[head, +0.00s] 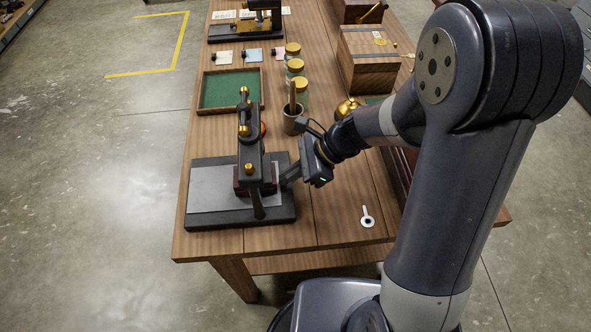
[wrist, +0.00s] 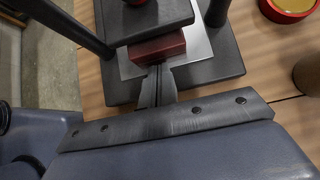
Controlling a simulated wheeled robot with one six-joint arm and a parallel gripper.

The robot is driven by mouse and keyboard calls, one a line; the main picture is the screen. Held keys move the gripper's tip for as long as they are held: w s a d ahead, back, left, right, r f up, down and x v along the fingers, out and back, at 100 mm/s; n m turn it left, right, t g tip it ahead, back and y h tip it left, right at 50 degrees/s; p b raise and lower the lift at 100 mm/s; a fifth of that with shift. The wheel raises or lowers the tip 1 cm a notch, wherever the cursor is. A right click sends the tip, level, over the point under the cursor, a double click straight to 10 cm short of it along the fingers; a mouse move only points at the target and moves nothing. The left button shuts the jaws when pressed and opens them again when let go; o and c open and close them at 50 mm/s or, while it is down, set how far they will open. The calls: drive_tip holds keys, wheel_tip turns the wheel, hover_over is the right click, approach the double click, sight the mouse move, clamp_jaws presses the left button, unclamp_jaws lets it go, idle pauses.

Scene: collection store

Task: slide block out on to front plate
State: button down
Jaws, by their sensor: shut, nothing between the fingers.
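A dark press (head: 250,150) with brass balls and a lever stands on the table. Its black base carries a pale metal plate (head: 208,190), bare on the left side; the plate also shows in the wrist view (wrist: 202,48). A dark red block (wrist: 158,47) sits on the plate, partly hidden under the press's dark upper part (wrist: 150,18). In the head view only edges of the block (head: 239,188) show. My gripper (wrist: 158,70) is shut and empty, low on the right side of the press. Its fingertips are at the block's near face; I cannot tell whether they touch it.
A green-lined tray (head: 230,90) lies behind the press. A dark cup (head: 294,122) with a tool and several yellow-lidded jars (head: 292,50) stand to the back right. A wooden box (head: 368,60) is farther back.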

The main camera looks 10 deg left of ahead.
sight(273, 175)
drive_tip(key=shift+s+a, duration=0.25)
drive_tip(key=shift+a, duration=0.65)
drive_tip(key=shift+s+a, duration=0.2)
drive_tip(key=shift+a, duration=0.7)
